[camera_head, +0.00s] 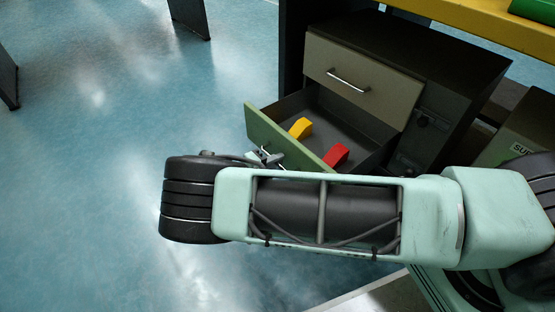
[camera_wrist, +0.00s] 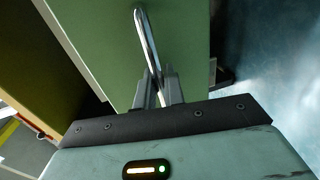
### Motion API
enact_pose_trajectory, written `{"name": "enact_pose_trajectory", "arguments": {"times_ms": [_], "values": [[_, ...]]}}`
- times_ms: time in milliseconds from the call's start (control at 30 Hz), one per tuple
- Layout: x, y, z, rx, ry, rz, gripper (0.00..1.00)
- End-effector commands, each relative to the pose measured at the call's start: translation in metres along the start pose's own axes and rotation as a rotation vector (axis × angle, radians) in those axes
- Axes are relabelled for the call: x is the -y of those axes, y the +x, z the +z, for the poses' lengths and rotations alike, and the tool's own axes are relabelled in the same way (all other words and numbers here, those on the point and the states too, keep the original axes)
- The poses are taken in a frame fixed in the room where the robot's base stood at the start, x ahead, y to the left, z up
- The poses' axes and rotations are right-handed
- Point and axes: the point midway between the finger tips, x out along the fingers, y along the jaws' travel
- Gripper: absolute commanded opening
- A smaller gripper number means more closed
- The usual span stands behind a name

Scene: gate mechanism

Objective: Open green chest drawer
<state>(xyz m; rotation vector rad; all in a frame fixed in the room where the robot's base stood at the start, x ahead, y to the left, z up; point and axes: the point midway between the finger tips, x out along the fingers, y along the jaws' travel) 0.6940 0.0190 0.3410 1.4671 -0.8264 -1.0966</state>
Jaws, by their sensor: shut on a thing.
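The green drawer (camera_head: 290,142) of the chest is pulled out, and its inside shows in the head view. A yellow object (camera_head: 301,128) and a red object (camera_head: 336,155) lie in it. My gripper (camera_head: 264,157) is at the front of the green drawer, partly hidden behind my arm. In the wrist view, the green front (camera_wrist: 110,45) fills the upper middle. The metal handle (camera_wrist: 147,38) runs down between the fingers of my gripper (camera_wrist: 159,88), which is shut on it.
Above the open drawer is a beige drawer (camera_head: 362,80) with a metal handle, closed in the dark chest (camera_head: 445,60). A yellow tabletop edge (camera_head: 480,22) overhangs at the upper right. A box (camera_head: 520,140) stands at the right. The blue floor (camera_head: 90,150) to the left is mostly clear.

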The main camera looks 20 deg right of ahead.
Motion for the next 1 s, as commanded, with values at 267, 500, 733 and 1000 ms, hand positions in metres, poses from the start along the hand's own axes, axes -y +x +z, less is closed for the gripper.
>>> {"name": "enact_pose_trajectory", "arguments": {"times_ms": [267,500,733,1000], "values": [[0.001,0.001,0.001,0.002,-0.001,0.000,0.15],[0.000,-0.001,0.000,0.000,0.000,0.000,0.15],[-0.002,-0.029,-0.001,-0.004,-0.001,-0.001,0.15],[-0.001,-0.092,0.000,-0.003,-0.001,-0.002,0.15]]}}
